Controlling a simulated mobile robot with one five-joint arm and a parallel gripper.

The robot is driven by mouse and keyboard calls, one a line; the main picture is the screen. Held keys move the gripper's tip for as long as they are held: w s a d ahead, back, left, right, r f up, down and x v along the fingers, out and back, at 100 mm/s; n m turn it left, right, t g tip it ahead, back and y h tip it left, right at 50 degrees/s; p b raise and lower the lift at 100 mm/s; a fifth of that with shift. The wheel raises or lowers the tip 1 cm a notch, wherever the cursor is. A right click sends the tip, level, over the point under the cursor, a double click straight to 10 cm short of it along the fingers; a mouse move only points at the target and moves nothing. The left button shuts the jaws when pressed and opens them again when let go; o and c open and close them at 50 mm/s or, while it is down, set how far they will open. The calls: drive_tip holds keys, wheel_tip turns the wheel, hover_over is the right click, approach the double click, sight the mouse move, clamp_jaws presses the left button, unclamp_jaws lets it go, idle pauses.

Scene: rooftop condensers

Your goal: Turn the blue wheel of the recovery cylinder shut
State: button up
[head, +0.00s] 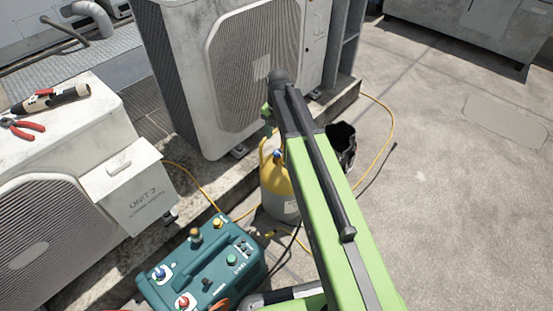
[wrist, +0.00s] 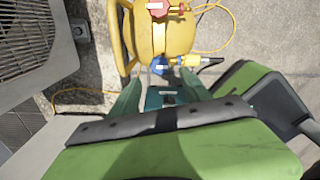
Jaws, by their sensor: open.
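The recovery cylinder (head: 281,200) has a yellow top and a grey body and stands on the roof floor, partly hidden behind my arm. Its blue wheel (head: 277,154) shows beside my arm. In the wrist view the blue wheel (wrist: 158,65) lies near my fingertips, roughly centred between them, with a red wheel (wrist: 157,8) farther up on the yellow cylinder top (wrist: 180,38). My gripper (wrist: 160,78) is open and empty. In the head view my gripper (head: 268,128) is small and partly hidden, above the cylinder. I cannot tell whether a finger touches the wheel.
A teal recovery machine (head: 210,268) stands in front of the cylinder. A large condenser (head: 190,85) is behind, on a concrete kerb. A black bucket (head: 343,143) is close behind my arm. A yellow hose (head: 390,120) curves over the floor. Open floor (head: 450,200) lies right.

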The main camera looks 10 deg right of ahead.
sight(278, 152)
wheel_tip(278, 152, down, 7)
drive_tip(key=b, duration=0.5)
drive_tip(key=shift+f+b, duration=0.2)
drive_tip(key=shift+b, duration=0.2)
drive_tip(key=shift+r, duration=0.15)
clamp_jaws()
drive_tip(key=shift+a, duration=0.2)
drive_tip(key=shift+d, duration=0.15)
